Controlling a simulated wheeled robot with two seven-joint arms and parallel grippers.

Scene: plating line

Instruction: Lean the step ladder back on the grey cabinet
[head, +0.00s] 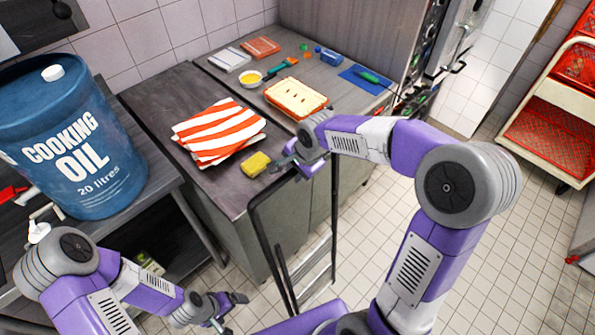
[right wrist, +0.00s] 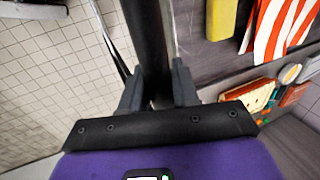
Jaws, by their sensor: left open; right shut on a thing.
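The step ladder (head: 258,232) has a dark tubular frame and stands on the tiled floor in front of the grey cabinet (head: 318,215). Its top is near the cabinet's front edge; I cannot tell if they touch. My right gripper (head: 287,165) is shut on the ladder's top rail, hiding part of it. In the right wrist view the dark rail (right wrist: 146,35) runs between the fingers of the right gripper (right wrist: 158,82). My left gripper (head: 236,302) is open and empty, low and left of the ladder.
A blue oil drum (head: 75,145) stands on the left table. A trolley with red crates (head: 550,135) is at right. The floor between is clear.

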